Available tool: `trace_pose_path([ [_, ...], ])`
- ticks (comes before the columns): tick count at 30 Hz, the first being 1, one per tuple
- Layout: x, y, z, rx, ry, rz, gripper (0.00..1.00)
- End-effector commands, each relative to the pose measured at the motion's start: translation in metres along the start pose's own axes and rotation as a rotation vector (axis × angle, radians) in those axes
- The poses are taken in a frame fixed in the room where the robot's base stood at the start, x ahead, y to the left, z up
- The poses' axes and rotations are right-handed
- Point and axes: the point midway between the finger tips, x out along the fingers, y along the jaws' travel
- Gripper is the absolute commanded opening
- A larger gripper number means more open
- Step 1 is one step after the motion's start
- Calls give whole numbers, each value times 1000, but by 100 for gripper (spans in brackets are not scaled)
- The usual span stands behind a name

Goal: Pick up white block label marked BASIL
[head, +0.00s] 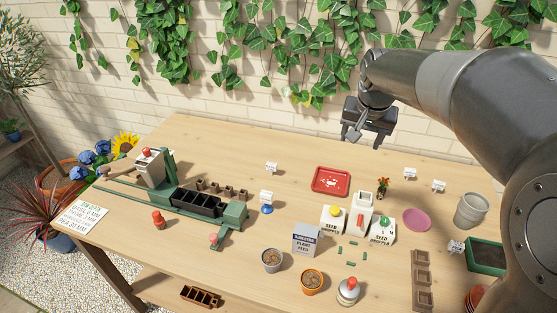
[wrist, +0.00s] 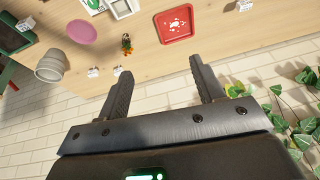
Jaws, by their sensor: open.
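Several small white block labels stand on the table, and their lettering is too small to read, so I cannot tell which is BASIL. Two stand at the back right, one white label (head: 410,173) and another label (head: 438,186). A third label (head: 272,168) stands alone at the back middle, one label (head: 266,196) is on a blue base, and one label (head: 455,247) is by the green planter. The back-right pair also shows in the wrist view (wrist: 93,72). My gripper (head: 362,138) is open and empty, above the table's back edge; its fingers show in the wrist view (wrist: 160,68).
Seed hoppers (head: 334,213) stand mid-table. An ivy-covered brick wall (head: 300,120) is behind.

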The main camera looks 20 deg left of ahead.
Motion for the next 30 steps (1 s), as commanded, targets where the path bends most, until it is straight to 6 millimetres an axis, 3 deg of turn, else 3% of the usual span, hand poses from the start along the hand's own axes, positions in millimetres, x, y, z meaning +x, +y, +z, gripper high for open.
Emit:
trace_pose_path([
  [6, 59, -63, -37, -4, -28, 13, 62],
  [13, 126, -135, -56, -9, -45, 29, 62],
  [22, 219, -224, -50, -27, -57, 55, 62],
  [27, 249, -254, -41, -32, -57, 63, 62],
  [30, 257, -260, -39, -33, -57, 65, 62],
])
